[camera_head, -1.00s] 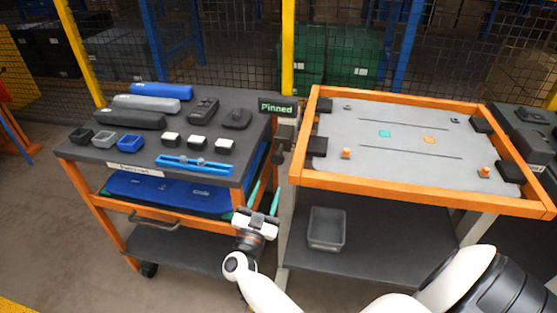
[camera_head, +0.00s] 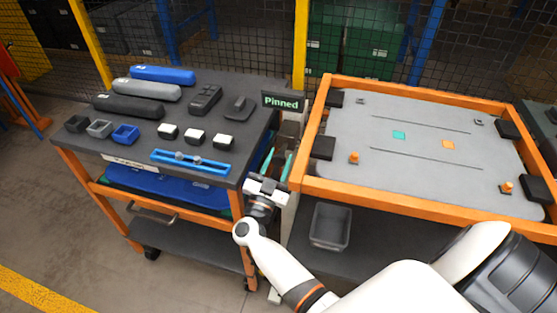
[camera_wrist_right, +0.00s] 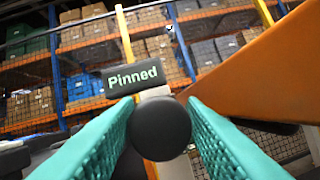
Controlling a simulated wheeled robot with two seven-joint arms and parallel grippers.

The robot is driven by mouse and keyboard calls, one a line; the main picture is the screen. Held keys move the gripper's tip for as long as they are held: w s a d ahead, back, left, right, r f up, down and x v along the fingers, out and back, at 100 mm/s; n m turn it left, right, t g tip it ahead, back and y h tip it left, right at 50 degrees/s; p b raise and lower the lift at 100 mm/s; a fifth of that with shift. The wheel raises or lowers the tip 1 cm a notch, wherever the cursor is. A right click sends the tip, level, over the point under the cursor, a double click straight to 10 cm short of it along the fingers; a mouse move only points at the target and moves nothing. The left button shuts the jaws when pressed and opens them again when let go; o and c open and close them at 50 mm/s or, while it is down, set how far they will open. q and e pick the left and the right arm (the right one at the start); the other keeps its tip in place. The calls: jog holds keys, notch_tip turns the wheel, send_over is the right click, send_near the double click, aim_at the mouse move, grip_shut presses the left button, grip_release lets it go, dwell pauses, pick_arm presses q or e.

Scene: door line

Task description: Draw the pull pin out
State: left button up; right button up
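The pull pin shows in the right wrist view as a round black knob (camera_wrist_right: 160,128), seen end-on. Above it is a dark sign (camera_wrist_right: 135,78) reading "Pinned" in green; the sign also stands between the two carts in the head view (camera_head: 283,102). My right gripper (camera_head: 279,160) is in the gap between the carts, below the sign. Its teal fingers are apart, one on each side of the knob in the wrist view (camera_wrist_right: 161,105). I cannot tell whether they touch it. The pin's shaft is hidden behind the knob. My left gripper is not in view.
The left cart (camera_head: 75,148) carries cases, small blocks and a blue rail (camera_head: 190,162). The right cart's orange frame (camera_head: 420,205) lies close to my right gripper. A grey bin (camera_head: 330,228) sits on the lower shelf. A wire mesh fence stands behind.

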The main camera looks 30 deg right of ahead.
grip_shut()
jog(key=shift+s+a+p, duration=0.75)
jog(key=shift+s+a, duration=0.3)
jog(key=shift+a, duration=0.15)
jog(key=shift+a+f, duration=0.1)
jog(key=shift+o, duration=0.9)
grip_release()
jog(key=shift+o, duration=0.2)
